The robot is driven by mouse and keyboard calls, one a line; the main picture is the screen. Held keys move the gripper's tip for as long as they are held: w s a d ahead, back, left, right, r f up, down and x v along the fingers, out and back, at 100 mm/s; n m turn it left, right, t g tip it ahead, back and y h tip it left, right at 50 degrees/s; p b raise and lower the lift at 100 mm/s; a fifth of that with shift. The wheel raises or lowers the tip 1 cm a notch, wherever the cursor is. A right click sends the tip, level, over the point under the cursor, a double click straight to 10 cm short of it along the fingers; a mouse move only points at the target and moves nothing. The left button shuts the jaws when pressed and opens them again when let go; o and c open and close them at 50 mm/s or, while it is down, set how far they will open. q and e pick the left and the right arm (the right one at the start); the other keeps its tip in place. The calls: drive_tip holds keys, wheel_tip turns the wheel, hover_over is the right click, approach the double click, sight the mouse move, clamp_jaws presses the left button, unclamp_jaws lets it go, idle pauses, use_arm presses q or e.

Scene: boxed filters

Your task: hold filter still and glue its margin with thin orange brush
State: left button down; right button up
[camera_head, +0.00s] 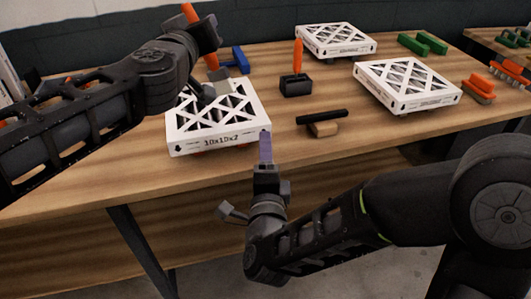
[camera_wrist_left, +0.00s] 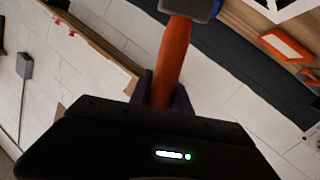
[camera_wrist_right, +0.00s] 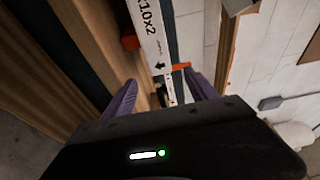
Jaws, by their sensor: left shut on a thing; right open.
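The near filter (camera_head: 215,138), a white box with a triangular lattice top marked 10x10x2, lies at the table's front left. My left gripper (camera_head: 207,36) is shut on the orange handle (camera_wrist_left: 172,60) of a brush. The brush's grey head (camera_head: 218,90) is at the filter's top; I cannot tell whether it touches. My right gripper (camera_head: 265,148) is open at the filter's front right corner. In the right wrist view the filter's printed side (camera_wrist_right: 152,30) is ahead of the open fingers; contact is unclear.
Two more white filters (camera_head: 335,40) (camera_head: 408,84) lie at the back and right. A dark block brush with an orange handle (camera_head: 297,84), a black-handled wooden brush (camera_head: 322,124), a blue brush (camera_head: 240,60) and green brushes (camera_head: 422,44) are on the table (camera_head: 330,170). Orange brushes (camera_head: 478,88) lie at the right.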

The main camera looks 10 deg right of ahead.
sight(264, 123)
idle(0.3)
drive_tip(key=w, duration=0.4)
drive_tip(key=w+d, duration=0.1)
drive_tip(key=w, duration=0.7)
drive_tip(key=shift+d, duration=0.25)
clamp_jaws()
idle(0.4)
